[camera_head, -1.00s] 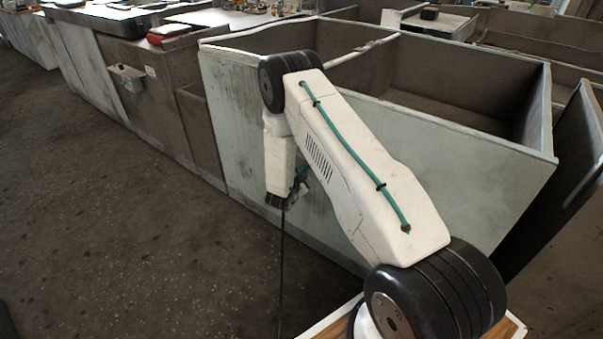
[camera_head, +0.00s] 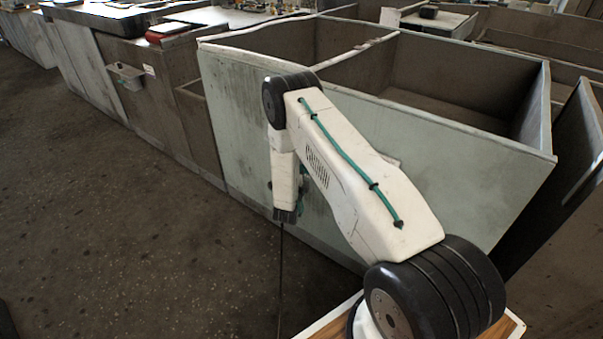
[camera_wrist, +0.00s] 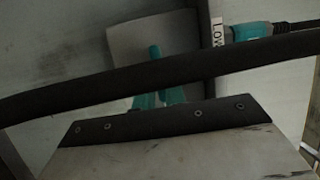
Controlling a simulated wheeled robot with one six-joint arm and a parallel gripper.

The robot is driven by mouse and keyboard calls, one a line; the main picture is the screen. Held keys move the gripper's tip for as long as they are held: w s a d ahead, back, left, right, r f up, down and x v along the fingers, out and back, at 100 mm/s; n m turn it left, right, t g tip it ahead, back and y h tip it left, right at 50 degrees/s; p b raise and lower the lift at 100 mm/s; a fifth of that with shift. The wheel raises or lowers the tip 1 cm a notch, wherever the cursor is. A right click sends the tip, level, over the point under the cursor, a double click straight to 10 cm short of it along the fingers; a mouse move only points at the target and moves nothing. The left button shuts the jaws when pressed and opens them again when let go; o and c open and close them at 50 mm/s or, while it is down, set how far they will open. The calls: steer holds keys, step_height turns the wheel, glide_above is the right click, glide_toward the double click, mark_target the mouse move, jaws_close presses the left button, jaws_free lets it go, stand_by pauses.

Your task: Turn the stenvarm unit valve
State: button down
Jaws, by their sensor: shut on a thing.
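My gripper (camera_wrist: 157,99) shows in the wrist view as teal fingers beyond a grey body with a dark riveted edge. The fingers are close together, shut on a slim teal upright piece (camera_wrist: 155,54), which looks like the valve handle. It stands before a pale grey plate (camera_wrist: 128,42). A dark tube crosses the view and hides where fingers and handle meet. A teal fitting (camera_wrist: 247,30) with a dark lead and a white tag reading "LOW" sits at upper right. In the head view my arm hides most of the gripper and the valve, close to the pale housing wall.
The large open blower housing (camera_head: 470,185) has pale outer walls and deep compartments. A grey control box (camera_head: 127,76) is on the cabinets at left. Dark floor (camera_head: 130,230) is clear at left. A tilted panel (camera_head: 560,170) stands at right.

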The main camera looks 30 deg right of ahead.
steer(key=shift+f, duration=0.1)
stand_by(0.3)
steer(key=shift+s, duration=0.1)
steer(key=c, duration=1.5)
jaws_free()
steer(key=shift+o, duration=0.2)
steer(key=v, duration=0.7)
steer(key=shift+s+a, duration=0.2)
steer(key=shift+a, duration=0.15)
